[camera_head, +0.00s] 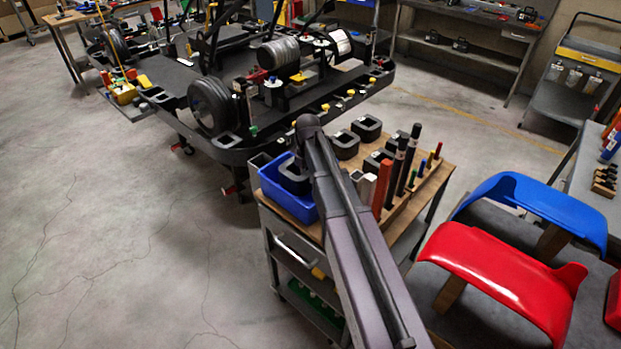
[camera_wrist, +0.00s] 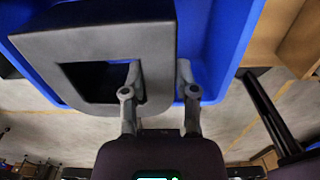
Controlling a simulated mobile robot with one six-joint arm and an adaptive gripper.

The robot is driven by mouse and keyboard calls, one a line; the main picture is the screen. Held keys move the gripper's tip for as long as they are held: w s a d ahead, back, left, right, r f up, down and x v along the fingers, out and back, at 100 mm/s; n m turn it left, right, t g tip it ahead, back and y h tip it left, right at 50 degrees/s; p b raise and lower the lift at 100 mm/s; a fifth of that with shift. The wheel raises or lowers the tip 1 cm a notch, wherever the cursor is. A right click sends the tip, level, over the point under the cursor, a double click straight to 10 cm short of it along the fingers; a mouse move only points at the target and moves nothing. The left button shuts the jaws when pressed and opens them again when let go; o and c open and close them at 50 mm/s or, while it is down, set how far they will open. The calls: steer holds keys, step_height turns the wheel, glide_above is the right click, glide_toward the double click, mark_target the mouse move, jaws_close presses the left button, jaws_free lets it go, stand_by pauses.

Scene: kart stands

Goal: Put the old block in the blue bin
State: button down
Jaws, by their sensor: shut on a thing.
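The blue bin (camera_head: 284,203) stands at the left end of the cart top. A dark grey block with a square hole (camera_wrist: 60,50) is held by my gripper (camera_wrist: 160,88), with one finger in the hole and the other outside the wall. The block also shows in the head view (camera_head: 291,178), within the outline of the bin. The bin's blue wall (camera_wrist: 232,65) lies behind the block in the wrist view. I cannot tell whether the block touches the bin floor. My arm hides the fingers in the head view.
Similar dark blocks (camera_head: 345,145) stand on the wooden cart top (camera_head: 403,212), behind my arm. Several upright dark rods and a red-brown bar (camera_head: 382,188) stand right of my arm. A kart on a stand (camera_head: 215,105) is close behind. Open floor (camera_head: 110,230) lies left.

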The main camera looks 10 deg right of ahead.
steer(key=shift+f+b, duration=0.6)
steer(key=shift+f, duration=0.05)
stand_by(0.3)
steer(key=shift+c, duration=2)
jaws_free()
steer(key=shift+r, duration=0.15)
step_height(320, 180, up, 13)
steer(key=p, duration=1.3)
